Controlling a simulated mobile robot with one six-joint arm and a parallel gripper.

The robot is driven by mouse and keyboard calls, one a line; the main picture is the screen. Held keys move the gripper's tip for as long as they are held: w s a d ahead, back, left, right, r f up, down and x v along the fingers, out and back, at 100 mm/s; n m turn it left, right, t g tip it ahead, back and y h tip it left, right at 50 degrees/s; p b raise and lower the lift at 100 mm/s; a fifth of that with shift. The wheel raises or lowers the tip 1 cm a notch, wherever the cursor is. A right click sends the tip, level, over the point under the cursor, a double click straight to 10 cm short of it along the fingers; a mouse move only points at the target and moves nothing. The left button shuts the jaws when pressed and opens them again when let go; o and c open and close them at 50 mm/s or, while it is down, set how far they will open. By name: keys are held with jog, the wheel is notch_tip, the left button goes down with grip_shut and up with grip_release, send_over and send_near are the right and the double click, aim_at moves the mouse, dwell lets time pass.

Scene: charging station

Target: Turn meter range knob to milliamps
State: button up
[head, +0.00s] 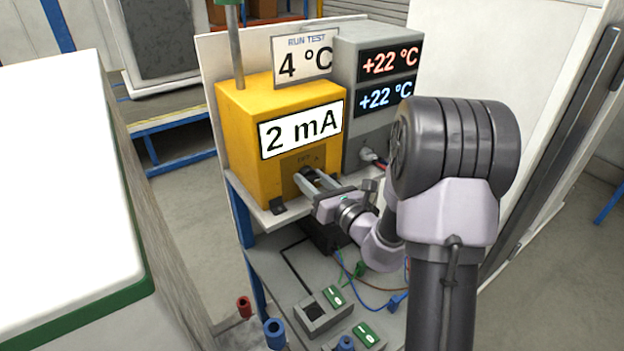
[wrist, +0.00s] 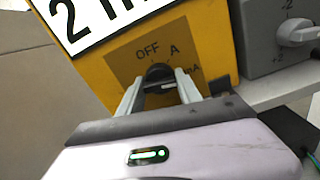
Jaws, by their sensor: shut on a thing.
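The yellow meter (head: 246,135) stands on a shelf, and its screen (head: 301,128) reads "2 mA". In the wrist view its dark round range knob (wrist: 158,72) sits on a brown plate (wrist: 122,62) with the marks OFF, A and mA. A light line on the knob lies roughly level and points right, toward the mA mark. My gripper (wrist: 160,82) is shut on the knob, one finger on each side. In the head view my gripper (head: 309,180) reaches the meter's lower front from the right, and the knob is mostly hidden by the fingers.
A grey unit (head: 352,75) with two "+22 °C" displays stands right of the meter; the wrist view shows its grey knob (wrist: 297,32). A "RUN TEST 4 °C" sign (head: 303,57) is above. Cables and green-buttoned boxes (head: 325,310) lie on the lower shelf.

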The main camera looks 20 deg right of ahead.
jog(key=o, duration=1.4)
jog(key=shift+c, duration=0.2)
jog(key=s+d+p, duration=0.3)
jog(key=s+p, duration=0.6)
jog(key=s, duration=0.8)
jog(key=shift+d, duration=0.2)
jog(key=shift+s, duration=0.1)
